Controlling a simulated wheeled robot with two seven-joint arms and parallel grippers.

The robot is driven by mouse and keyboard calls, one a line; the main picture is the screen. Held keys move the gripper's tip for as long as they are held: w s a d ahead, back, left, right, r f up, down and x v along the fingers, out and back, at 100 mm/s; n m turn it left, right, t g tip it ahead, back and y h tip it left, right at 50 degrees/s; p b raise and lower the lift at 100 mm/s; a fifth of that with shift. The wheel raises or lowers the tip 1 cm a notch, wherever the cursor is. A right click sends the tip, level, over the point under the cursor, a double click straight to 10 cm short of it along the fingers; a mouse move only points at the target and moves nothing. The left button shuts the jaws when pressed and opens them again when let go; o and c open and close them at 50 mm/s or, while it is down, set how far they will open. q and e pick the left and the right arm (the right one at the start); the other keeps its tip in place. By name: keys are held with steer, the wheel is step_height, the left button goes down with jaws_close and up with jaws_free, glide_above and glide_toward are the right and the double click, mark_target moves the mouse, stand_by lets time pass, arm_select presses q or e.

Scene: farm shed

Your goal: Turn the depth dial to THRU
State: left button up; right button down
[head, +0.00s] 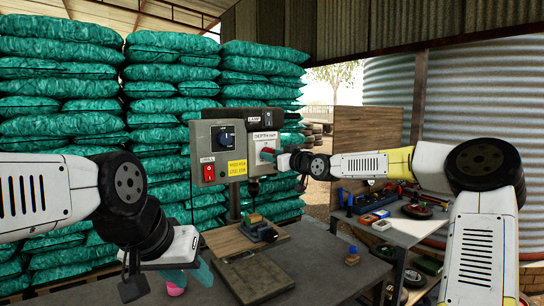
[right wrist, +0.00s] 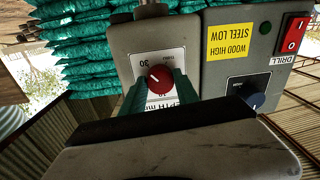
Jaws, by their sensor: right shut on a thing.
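The depth dial is a small red knob (right wrist: 160,78) with a white mark, on a white "DEPTH mm" plate (head: 265,136) on the grey drill head. In the right wrist view, the picture is upside down and the mark points up-left, toward the printed 30; smaller print beside it is too small to read surely. My right gripper (right wrist: 158,92) is shut on the dial, a green finger on each side. In the head view, the right gripper (head: 272,154) hides most of the dial. My left gripper (head: 186,274) hangs low over the bench at left, its finger gap unclear.
The drill head also carries a red switch (head: 209,172) and a blue-black knob (head: 226,138). A pink object (head: 175,289) is by my left gripper. A side table (head: 400,232) with tools stands at right.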

steer(key=m, duration=1.4)
steer(key=shift+t, duration=0.4)
stand_by(0.5)
steer(key=c, duration=0.9)
jaws_free()
steer(key=shift+s, duration=0.15)
steer(key=v, duration=0.7)
steer(key=shift+s+d, duration=0.15)
steer(key=shift+s, duration=0.15)
